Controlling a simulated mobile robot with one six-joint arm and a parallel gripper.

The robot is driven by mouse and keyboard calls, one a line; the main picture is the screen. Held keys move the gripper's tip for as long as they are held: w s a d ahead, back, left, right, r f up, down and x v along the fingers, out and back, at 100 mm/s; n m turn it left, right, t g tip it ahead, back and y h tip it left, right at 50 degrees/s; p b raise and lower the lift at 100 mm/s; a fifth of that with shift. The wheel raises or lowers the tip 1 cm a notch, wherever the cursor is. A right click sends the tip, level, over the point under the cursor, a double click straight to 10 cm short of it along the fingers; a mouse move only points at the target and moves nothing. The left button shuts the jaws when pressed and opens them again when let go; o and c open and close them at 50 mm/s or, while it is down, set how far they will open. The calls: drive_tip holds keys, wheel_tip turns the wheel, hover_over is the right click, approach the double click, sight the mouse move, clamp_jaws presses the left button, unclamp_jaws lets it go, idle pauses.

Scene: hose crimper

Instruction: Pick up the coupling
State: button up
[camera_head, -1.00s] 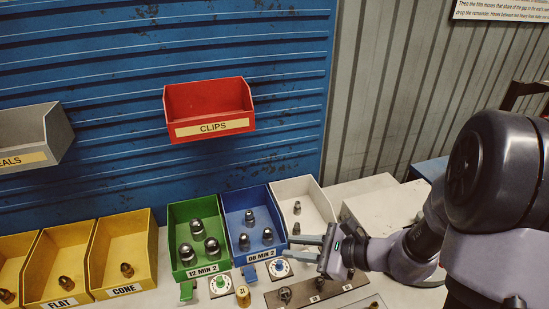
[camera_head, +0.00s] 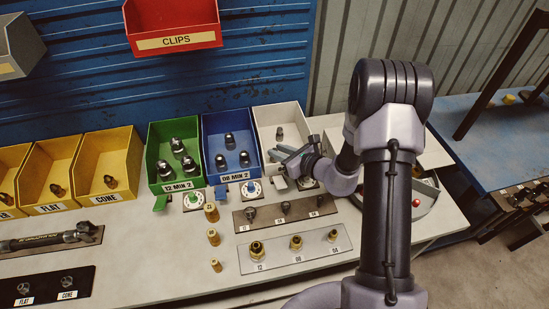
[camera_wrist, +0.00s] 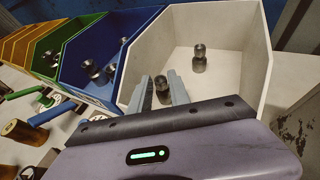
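The white bin (camera_head: 262,111) holds small dark metal couplings. In the wrist view one coupling (camera_wrist: 162,91) stands near the bin's front, between my fingertips as seen from the wrist. A second coupling (camera_wrist: 199,60) stands farther back; it also shows in the head view (camera_head: 279,134). My gripper (camera_head: 277,156) is at the front of the white bin and points into it. In the wrist view my gripper (camera_wrist: 162,84) is open, with a gap on both sides of the front coupling. The front coupling is hidden by my gripper in the head view.
The blue bin (camera_head: 216,122) and green bin (camera_head: 162,132) stand to the left, holding larger fittings. Yellow bins (camera_head: 105,147) are farther left. Brass fittings sit on a labelled plate (camera_head: 277,253) in front. A red clips bin (camera_head: 171,21) hangs above.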

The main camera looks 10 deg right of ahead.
drive_tip(key=x, duration=0.3)
drive_tip(key=shift+f, duration=0.1)
clamp_jaws()
